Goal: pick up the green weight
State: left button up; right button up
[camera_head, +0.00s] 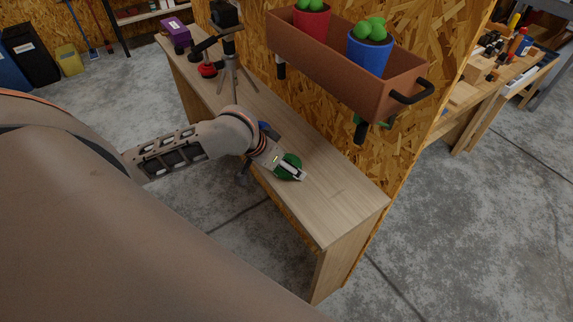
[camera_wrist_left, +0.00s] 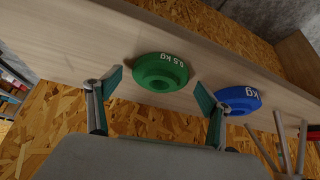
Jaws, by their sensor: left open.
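The fingers are spread apart, and I see no grip on the weight. In the head view my left gripper (camera_head: 291,171) is over the green weight (camera_head: 293,159) and hides part of it. My right gripper is in neither view.
A blue weight (camera_wrist_left: 238,98) lies close beside the green one, near one finger. A tripod-like stand (camera_head: 233,75) is farther along the plank bench (camera_head: 335,205). A brown planter box (camera_head: 335,59) with potted plants overhangs the bench's back. The bench's near end is clear.

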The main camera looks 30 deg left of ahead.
pick_arm(q)
jog(key=c, duration=1.6)
jog(key=shift+c, duration=0.2)
jog(key=shift+r, duration=0.2)
